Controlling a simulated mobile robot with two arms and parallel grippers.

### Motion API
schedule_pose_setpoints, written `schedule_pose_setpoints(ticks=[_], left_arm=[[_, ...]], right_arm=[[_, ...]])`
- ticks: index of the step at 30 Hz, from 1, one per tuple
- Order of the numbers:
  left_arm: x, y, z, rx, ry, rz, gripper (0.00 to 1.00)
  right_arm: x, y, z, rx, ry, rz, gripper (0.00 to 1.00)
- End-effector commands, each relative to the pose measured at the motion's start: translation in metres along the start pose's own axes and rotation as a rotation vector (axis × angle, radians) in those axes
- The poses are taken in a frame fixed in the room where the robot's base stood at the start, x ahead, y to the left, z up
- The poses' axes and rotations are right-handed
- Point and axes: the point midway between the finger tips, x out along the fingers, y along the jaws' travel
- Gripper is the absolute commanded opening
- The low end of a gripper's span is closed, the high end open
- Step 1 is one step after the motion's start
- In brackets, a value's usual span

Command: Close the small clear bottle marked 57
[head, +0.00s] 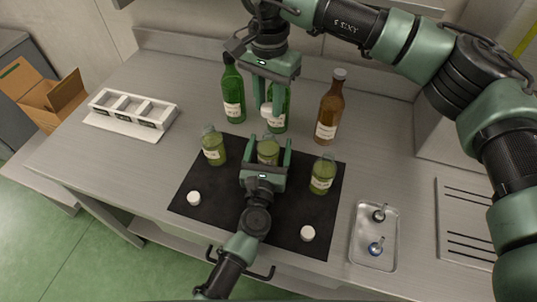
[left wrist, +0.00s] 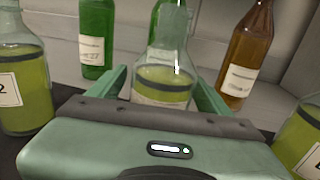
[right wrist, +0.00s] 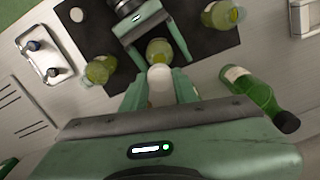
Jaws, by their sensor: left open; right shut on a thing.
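Three small clear bottles with greenish contents stand on the black mat (head: 227,190): a left one (head: 213,147), a middle one (head: 268,150) and a right one (head: 322,175). I cannot read 57 on any of them; the left one's label ends in 2 in the left wrist view (left wrist: 10,90). The middle bottle is uncapped and upright. My left gripper (head: 267,152) is open, its fingers on either side of the middle bottle. My right gripper (head: 269,103) is shut on a white cap (right wrist: 160,86), held above and apart from the middle bottle.
White caps lie on the mat at left (head: 194,198) and right (head: 307,233). Two green bottles (head: 232,95) (head: 279,115) and a brown bottle (head: 329,110) stand behind. A metal tray (head: 372,258) is at right, a white rack (head: 130,108) at left.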

Motion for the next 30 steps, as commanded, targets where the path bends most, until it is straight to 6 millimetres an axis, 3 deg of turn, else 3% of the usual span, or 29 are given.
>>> schedule_pose_setpoints(ticks=[11, 14, 20, 26, 30], left_arm=[[0.005, 0.000, 0.000, -0.001, 0.001, 0.000, 0.79], [0.005, 0.000, 0.000, -0.001, 0.001, 0.000, 0.57], [0.005, 0.000, 0.000, -0.001, 0.001, 0.000, 0.01], [0.005, 0.000, 0.000, 0.000, 0.001, 0.000, 0.00], [0.005, 0.000, 0.000, 0.000, 0.001, 0.000, 0.00]], right_arm=[[0.000, 0.000, 0.000, 0.000, 0.000, 0.000, 0.00], [0.000, 0.000, 0.000, 0.000, 0.000, 0.000, 0.00], [0.000, 0.000, 0.000, 0.000, 0.000, 0.000, 0.00], [0.003, 0.000, 0.000, 0.000, 0.000, 0.001, 0.00], [0.020, 0.001, 0.001, 0.000, -0.001, 0.002, 0.00]])
